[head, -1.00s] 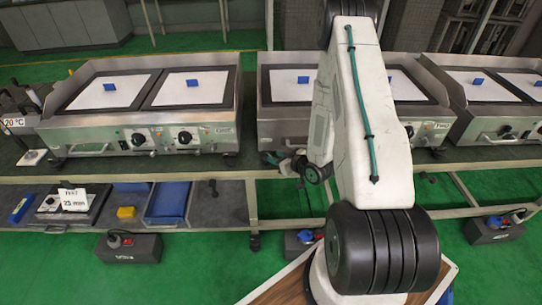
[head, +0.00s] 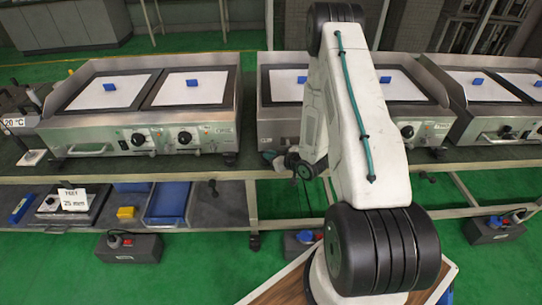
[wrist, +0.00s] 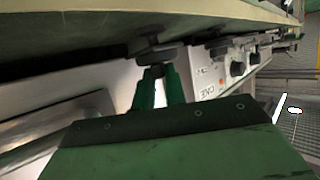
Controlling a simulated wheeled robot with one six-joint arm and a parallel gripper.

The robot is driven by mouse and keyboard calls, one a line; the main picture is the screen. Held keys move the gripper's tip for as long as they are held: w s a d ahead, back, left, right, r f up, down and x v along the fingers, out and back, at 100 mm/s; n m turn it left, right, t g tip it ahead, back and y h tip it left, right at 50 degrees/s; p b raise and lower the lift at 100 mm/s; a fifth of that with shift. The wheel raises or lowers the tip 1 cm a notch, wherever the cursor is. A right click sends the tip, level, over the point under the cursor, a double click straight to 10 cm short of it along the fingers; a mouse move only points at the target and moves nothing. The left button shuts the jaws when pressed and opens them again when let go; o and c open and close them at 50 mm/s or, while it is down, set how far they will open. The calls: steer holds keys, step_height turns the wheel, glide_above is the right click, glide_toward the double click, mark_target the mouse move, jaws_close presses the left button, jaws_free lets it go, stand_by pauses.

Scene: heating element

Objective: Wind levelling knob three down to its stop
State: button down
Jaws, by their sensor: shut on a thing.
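The levelling knob (wrist: 160,54) is a dark round disc under a griddle's edge in the wrist view. My gripper (wrist: 156,72) has its two green fingers shut on the knob's lower part. No number shows on this knob. Whether it is at its stop cannot be told.
The left griddle (head: 140,125), marked ONE, stands close to the left; its panel also shows in the wrist view (wrist: 208,88). Another griddle (head: 500,125) stands at the right.

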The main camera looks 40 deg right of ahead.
steer(key=shift+d+n+y, duration=0.15)
steer(key=shift+n+y, duration=0.45)
steer(key=shift+y, duration=0.1)
steer(key=c, duration=1.4)
jaws_free()
steer(key=shift+c, duration=0.2)
steer(key=v, duration=0.7)
steer(key=shift+s+r, duration=0.25)
steer(key=shift+s, duration=0.1)
steer(key=shift+d, duration=0.15)
